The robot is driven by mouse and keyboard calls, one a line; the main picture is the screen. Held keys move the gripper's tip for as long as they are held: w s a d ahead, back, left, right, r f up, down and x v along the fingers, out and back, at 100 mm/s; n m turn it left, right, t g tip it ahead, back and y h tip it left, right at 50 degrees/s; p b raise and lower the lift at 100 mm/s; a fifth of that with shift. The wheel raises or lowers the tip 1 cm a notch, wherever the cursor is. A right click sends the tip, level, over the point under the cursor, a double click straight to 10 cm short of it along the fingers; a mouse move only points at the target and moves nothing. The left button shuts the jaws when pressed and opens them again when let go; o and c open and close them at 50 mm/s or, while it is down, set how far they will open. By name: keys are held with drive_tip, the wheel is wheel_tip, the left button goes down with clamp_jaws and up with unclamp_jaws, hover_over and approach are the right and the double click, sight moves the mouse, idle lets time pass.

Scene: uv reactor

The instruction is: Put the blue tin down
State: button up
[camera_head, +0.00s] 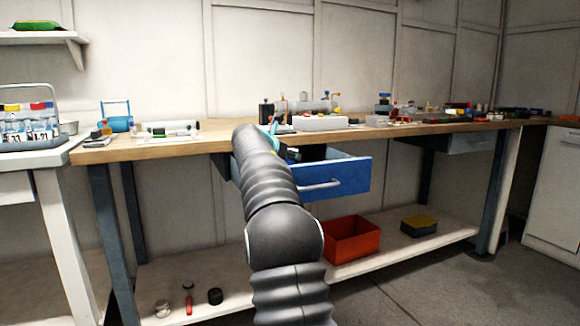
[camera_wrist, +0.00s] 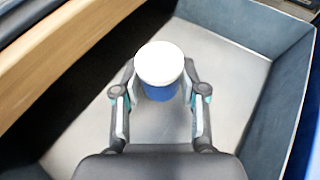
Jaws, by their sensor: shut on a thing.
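The blue tin (camera_wrist: 158,92) is a round blue can with a white top, seen from above in the wrist view. My gripper (camera_wrist: 160,84) is shut on it, with one finger on each side. Tin and gripper are over the light grey floor of an open drawer (camera_wrist: 228,100). I cannot tell whether the tin's base touches that floor. In the head view the open blue drawer (camera_head: 345,181) hangs under the wooden bench. My arm reaches into it and hides the tin there.
The wooden bench edge (camera_wrist: 60,62) runs close along the upper left of the wrist view. The drawer floor around the tin looks clear. The bench top (camera_head: 222,136) holds several small items. A red bin (camera_head: 352,240) stands on the shelf below.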

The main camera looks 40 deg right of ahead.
drive_tip(key=shift+f+b, duration=0.3)
drive_tip(key=shift+f, duration=0.85)
drive_tip(key=shift+f, duration=0.6)
drive_tip(key=o, duration=1.2)
drive_tip(key=shift+c, duration=0.2)
drive_tip(key=shift+r, duration=0.3)
drive_tip(key=v, duration=0.7)
drive_tip(key=shift+s+a+r, duration=0.1)
drive_tip(key=shift+a+r, duration=0.1)
drive_tip(key=shift+r, duration=0.2)
